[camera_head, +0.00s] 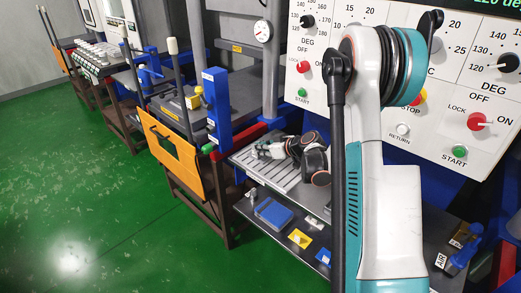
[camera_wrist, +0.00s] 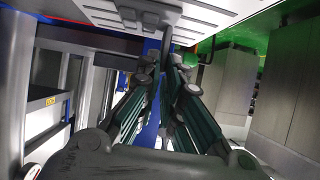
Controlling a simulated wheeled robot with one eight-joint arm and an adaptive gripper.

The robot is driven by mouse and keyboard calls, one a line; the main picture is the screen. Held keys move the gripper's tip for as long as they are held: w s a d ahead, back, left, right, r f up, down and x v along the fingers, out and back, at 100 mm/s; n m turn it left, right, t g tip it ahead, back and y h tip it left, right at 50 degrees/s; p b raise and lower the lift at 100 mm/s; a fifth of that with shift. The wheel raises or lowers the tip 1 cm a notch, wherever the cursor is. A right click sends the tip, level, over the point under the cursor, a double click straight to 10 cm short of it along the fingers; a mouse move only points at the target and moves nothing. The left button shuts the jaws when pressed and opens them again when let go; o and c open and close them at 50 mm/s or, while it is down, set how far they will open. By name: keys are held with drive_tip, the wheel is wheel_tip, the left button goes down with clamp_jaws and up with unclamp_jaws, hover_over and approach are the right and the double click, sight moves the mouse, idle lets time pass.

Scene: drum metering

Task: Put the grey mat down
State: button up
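The grey mat (camera_head: 282,182) is a light grey slab with long slots. In the head view it lies level, or nearly so, at the upper shelf of the bench. I cannot tell whether it touches the shelf. My gripper (camera_head: 257,151) is over its far part. In the wrist view the slotted mat (camera_wrist: 125,14) spans the top, and my gripper's fingers (camera_wrist: 164,52) converge on a thin dark upright piece that runs to the mat. The fingers look shut on this piece. The exact contact is too small to see clearly.
A lower dark shelf (camera_head: 278,222) bears a blue tray (camera_head: 273,213) and yellow items (camera_head: 300,238). An orange panel (camera_head: 172,145) and blue post (camera_head: 216,108) stand left of the mat. A control panel (camera_head: 455,105) rises behind. Green floor (camera_head: 90,200) is clear at left.

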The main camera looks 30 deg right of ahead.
drive_tip(key=shift+o, duration=1.3)
drive_tip(key=shift+r, duration=0.1)
drive_tip(key=shift+s+r, duration=0.15)
drive_tip(key=p+v, duration=0.3)
drive_tip(key=v, duration=0.8)
drive_tip(key=shift+s, duration=0.25)
drive_tip(key=shift+d, duration=0.2)
drive_tip(key=shift+r, duration=0.1)
